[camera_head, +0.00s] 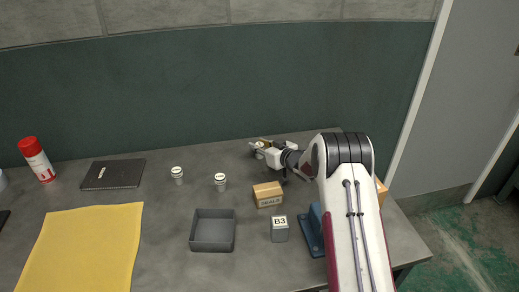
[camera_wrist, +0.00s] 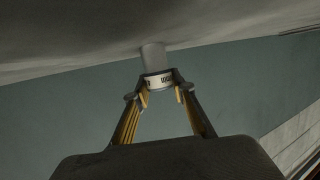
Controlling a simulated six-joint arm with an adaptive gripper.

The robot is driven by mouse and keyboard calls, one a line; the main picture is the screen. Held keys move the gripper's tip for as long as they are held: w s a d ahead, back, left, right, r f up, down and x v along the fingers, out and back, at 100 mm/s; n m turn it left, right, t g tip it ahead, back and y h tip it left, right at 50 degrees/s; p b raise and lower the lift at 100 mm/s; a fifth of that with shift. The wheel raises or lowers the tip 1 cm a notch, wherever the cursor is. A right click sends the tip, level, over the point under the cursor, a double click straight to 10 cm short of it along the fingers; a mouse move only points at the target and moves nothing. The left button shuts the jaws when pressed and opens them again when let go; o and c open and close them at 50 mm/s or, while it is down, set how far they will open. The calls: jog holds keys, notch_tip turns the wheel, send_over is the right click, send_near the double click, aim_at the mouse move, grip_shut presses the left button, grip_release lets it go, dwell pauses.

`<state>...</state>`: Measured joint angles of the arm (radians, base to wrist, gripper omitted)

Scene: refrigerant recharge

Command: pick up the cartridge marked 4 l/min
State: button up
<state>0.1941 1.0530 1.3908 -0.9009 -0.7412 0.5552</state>
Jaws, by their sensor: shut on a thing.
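My gripper (camera_head: 261,149) is at the back of the table, reaching left from my arm. In the wrist view my gripper (camera_wrist: 160,88) is shut on a small cartridge (camera_wrist: 153,57) with a grey body and a white printed band. The print on the band is too small to read. The wrist picture is upside down, and the cartridge's grey end meets or nearly meets the table surface. Two more small cartridges with white tops stand upright on the table, a left one (camera_head: 177,175) and a right one (camera_head: 220,182). Their markings are not legible.
A grey open tray (camera_head: 234,240), a cardboard box (camera_head: 268,194) and a grey B3 block (camera_head: 279,230) stand in front. A dark flat plate (camera_head: 113,174), a yellow mat (camera_head: 85,245) and a red-capped can (camera_head: 38,160) are at left. A green wall (camera_head: 180,90) rises behind.

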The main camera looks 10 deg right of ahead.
aim_at(259, 144)
jog(key=shift+r, duration=0.15)
jog(key=shift+r, duration=4.85)
jog(key=shift+a, duration=0.1)
